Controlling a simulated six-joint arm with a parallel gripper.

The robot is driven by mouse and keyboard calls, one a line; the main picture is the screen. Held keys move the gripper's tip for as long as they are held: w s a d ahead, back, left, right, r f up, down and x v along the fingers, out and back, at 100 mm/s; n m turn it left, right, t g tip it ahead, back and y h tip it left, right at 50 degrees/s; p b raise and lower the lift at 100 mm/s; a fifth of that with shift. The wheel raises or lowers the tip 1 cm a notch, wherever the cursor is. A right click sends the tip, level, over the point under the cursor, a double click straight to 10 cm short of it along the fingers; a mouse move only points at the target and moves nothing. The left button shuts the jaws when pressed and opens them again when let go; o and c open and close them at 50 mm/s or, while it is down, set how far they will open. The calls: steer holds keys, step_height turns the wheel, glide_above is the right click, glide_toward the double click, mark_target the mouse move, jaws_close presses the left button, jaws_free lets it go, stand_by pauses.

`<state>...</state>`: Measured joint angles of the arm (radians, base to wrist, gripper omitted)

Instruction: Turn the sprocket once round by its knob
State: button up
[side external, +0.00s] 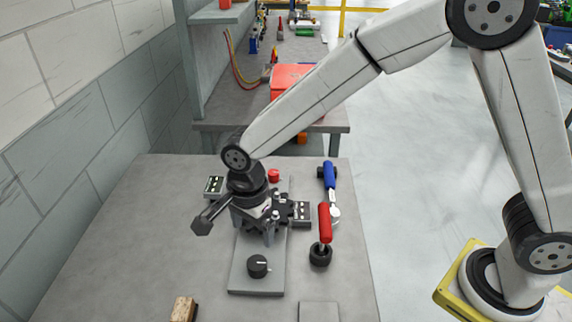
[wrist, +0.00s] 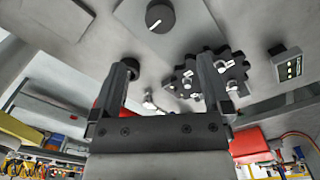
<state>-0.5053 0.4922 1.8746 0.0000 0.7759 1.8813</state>
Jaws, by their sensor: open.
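The dark toothed sprocket (side external: 287,210) is partly hidden behind my gripper in the side view. In the wrist view the sprocket (wrist: 208,76) shows right of centre, with several pale bolt-like parts on it; I cannot tell which, if any, is its knob. A round black dial with a white mark (side external: 257,265) sits on the grey base plate (side external: 257,286); the dial also shows in the wrist view (wrist: 160,17). My gripper (side external: 258,232) points down over the far part of the plate. Its fingers (wrist: 168,66) are apart with nothing visibly held; the right finger overlaps the sprocket in view.
A red button (side external: 273,175) is behind. A blue-handled tool (side external: 330,177) and a red-handled tool (side external: 324,224) lie right. A wooden block (side external: 183,309) is at front left. The bench's left side is clear.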

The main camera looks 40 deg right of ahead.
mark_target(256, 263)
steer(key=shift+f, duration=1.8)
steer(key=shift+f, duration=3.9)
steer(key=c, duration=1.3)
